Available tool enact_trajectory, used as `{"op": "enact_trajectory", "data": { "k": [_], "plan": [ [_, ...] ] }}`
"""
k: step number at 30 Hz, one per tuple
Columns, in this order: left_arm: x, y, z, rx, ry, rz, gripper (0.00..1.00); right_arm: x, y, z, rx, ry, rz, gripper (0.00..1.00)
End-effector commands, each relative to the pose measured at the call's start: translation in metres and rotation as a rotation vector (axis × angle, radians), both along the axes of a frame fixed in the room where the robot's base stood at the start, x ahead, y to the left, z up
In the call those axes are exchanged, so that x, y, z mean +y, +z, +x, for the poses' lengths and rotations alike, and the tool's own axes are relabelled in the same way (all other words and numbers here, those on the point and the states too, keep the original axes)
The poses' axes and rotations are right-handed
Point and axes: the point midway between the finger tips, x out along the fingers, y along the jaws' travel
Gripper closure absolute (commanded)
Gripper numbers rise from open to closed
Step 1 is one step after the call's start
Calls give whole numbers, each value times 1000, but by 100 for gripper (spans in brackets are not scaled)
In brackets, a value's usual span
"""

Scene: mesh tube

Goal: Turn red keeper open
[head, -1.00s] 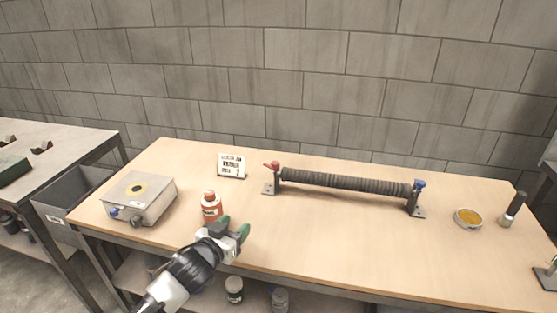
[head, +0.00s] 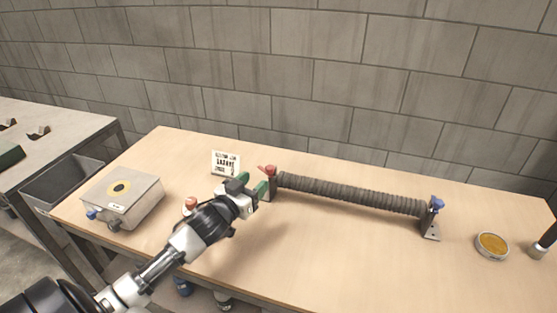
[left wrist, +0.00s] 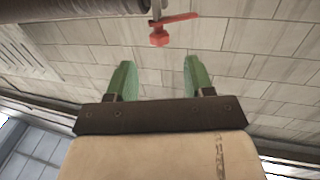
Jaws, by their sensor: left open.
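The red keeper (head: 267,169) sits at the left end of the dark ribbed tube (head: 350,192), on top of its end bracket. In the left wrist view the red keeper (left wrist: 160,36) shows ahead of the fingertips, with its lever pointing right. My left gripper (head: 257,184) is open, with green fingers close to the left bracket. In the left wrist view the two green fingertips (left wrist: 157,68) are apart with nothing between them. The blue keeper (head: 437,202) is at the tube's right end.
A grey box with a yellow disc (head: 125,195) stands at the left of the table (head: 300,260). A white sign (head: 225,163) stands behind my gripper. A red-capped bottle (head: 190,204) is partly hidden by my arm. A yellow dish (head: 492,245) lies at the right.

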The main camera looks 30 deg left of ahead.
Motion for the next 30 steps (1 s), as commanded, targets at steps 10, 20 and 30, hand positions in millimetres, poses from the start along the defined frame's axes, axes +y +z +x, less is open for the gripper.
{"op": "enact_trajectory", "data": {
  "k": [10, 20, 30],
  "plan": [
    [-1, 2, 60, -2, 1, 0, 48, -1, 4, -19, 28, 0, -2, 57],
    [-2, 0, 97, 1, -1, 0, 48, 0, 6, -8, 12, 0, -1, 57],
    [-2, 0, 100, 1, -1, 1, 48, 0, 6, -8, 12, 0, -1, 57]
  ]
}}
